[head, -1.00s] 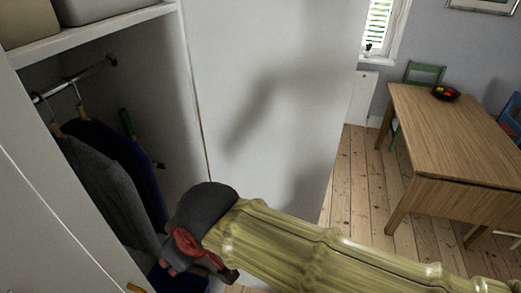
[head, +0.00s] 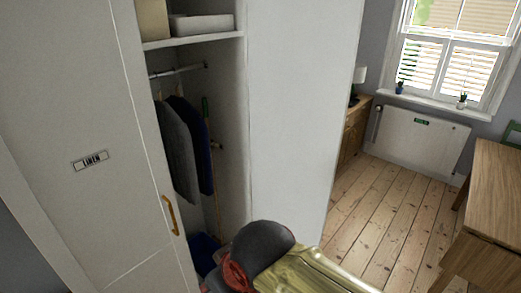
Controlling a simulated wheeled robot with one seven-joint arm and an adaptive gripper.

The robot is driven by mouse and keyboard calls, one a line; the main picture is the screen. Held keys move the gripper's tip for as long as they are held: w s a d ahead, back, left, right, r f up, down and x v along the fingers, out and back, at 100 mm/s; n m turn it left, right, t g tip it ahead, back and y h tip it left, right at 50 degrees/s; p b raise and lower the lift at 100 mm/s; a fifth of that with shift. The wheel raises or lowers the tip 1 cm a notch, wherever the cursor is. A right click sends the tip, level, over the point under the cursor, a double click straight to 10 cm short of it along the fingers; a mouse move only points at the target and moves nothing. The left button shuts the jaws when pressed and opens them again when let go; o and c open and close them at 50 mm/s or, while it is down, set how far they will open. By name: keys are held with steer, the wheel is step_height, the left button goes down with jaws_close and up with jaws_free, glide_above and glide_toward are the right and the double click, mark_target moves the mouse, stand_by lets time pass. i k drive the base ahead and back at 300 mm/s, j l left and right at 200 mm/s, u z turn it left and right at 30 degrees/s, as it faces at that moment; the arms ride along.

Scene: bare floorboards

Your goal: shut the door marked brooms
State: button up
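A cupboard stands open in the middle of the head view, with a white panel (head: 300,125) on the right of its opening. The panel looks like the open door seen from its inner face. No brooms label shows on it. The door on the left (head: 85,120) is closed and its label (head: 91,160) reads "LINEN". My gripper (head: 222,282), dark grey with red parts, is low in front of the opening, at the bottom edge of the view. Its fingertips do not show clearly, so I cannot tell whether it is open.
Inside the opening hang a grey and a blue garment (head: 203,150) on a rail, with boxes on the shelf (head: 190,40) above and a blue bin (head: 205,252) below. A wooden table (head: 490,205) stands at the right. Bare floorboards (head: 385,205) lie between.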

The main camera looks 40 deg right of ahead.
mark_target(302, 54)
steer(key=l+u, duration=0.8)
steer(key=k+l+u, duration=0.15)
steer(key=u, duration=0.25)
steer(key=k+l, duration=0.15)
steer(key=l, duration=0.25)
steer(key=k+l, duration=0.15)
steer(key=l, duration=0.25)
steer(key=k+l, duration=0.15)
steer(key=l, duration=0.25)
steer(key=k+l, duration=0.1)
steer(key=l, duration=0.25)
steer(key=k+l, duration=0.15)
steer(key=l, duration=0.25)
steer(key=k+l, duration=0.15)
steer(key=l, duration=0.25)
steer(key=k+l, duration=0.15)
steer(key=l, duration=0.25)
steer(key=k+l, duration=0.15)
steer(key=l, duration=0.25)
steer(key=k+z, duration=0.35)
steer(key=i+j, duration=0.05)
steer(key=i, duration=0.05)
